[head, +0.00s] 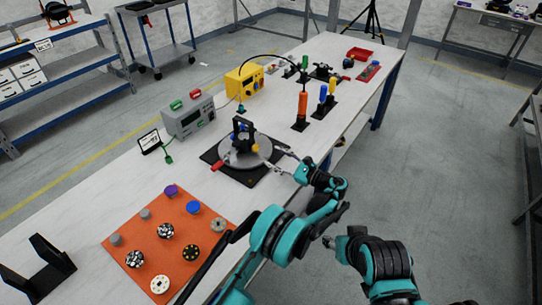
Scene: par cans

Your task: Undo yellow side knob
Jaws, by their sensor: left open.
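A grey round turntable (236,161) sits on a black base on the white table. A dark upright fixture (237,130) stands on it. A small yellow knob (256,148) shows low on the fixture's right side. My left gripper (279,160) is open at the turntable's right edge, its fingers pointing toward the yellow knob with a small gap. Fine contact there is too small to tell. A red handle (217,165) sticks out at the turntable's left. My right gripper (329,241) is low, off the table's right side; its jaw state is unclear.
An orange mat (142,230) with several knobs and discs lies at the near left. A grey box (188,117), a yellow box (244,82) and an orange-handled tool (302,104) stand beyond the turntable. Bare table lies left of the turntable.

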